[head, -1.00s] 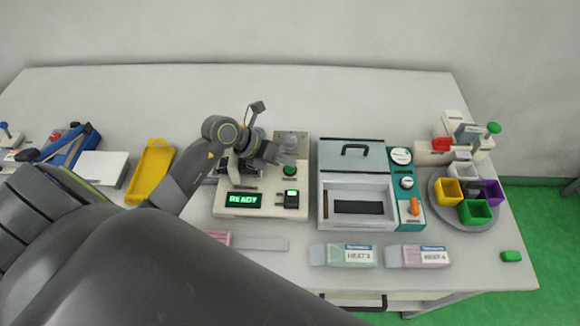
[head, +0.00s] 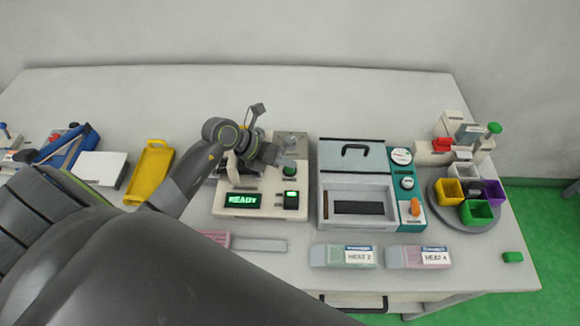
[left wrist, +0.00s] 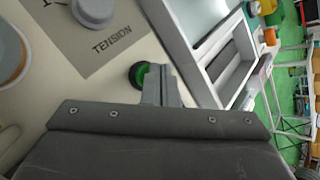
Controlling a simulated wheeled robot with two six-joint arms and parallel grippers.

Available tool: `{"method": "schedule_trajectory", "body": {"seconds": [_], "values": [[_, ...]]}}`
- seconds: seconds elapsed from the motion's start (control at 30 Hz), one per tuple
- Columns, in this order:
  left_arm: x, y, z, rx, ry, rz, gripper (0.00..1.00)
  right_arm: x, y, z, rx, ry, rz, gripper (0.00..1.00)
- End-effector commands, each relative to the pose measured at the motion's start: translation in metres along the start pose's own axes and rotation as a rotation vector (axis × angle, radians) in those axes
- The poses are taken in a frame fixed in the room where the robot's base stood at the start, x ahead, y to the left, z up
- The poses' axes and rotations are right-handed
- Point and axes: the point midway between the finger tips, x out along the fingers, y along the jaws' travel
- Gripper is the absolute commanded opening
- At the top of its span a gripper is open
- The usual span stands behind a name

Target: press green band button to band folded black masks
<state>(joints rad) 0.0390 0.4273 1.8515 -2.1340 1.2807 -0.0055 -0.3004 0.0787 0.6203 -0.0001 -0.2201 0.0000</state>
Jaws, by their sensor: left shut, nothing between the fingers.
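The cream banding machine (head: 226,211) stands mid-table with a lit green display (head: 243,200) that seems to read READY. Its round green button (head: 289,170) is on the right side, beside my left gripper (head: 280,158). In the left wrist view the green button (left wrist: 139,75) has a dark rim and sits just left of my shut, empty fingertips (left wrist: 160,78), which partly overlap its edge. I cannot tell whether they touch it. A second lit green spot (head: 291,195) is on a dark switch. I cannot make out folded black masks; my arm hides part of the machine. My right gripper is not in view.
A teal-and-grey heat box (head: 353,158) stands close to the right of the machine. Pink and clear packs (head: 344,256) lie in front. A yellow tray (head: 150,172) is left, and coloured bins (head: 476,212) are right. The table's back strip is clear.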

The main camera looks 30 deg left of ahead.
Motion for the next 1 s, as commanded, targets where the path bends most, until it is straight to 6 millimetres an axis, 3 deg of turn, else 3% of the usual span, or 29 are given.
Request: {"method": "schedule_trajectory", "body": {"seconds": [0.5, 1.0], "values": [[0.002, 0.004, -0.004, -0.006, 0.006, 0.003, 0.00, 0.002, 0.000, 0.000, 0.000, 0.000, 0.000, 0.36], [-0.012, -0.005, 0.006, -0.004, 0.004, 0.002, 0.00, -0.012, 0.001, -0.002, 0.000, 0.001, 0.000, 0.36]]}}
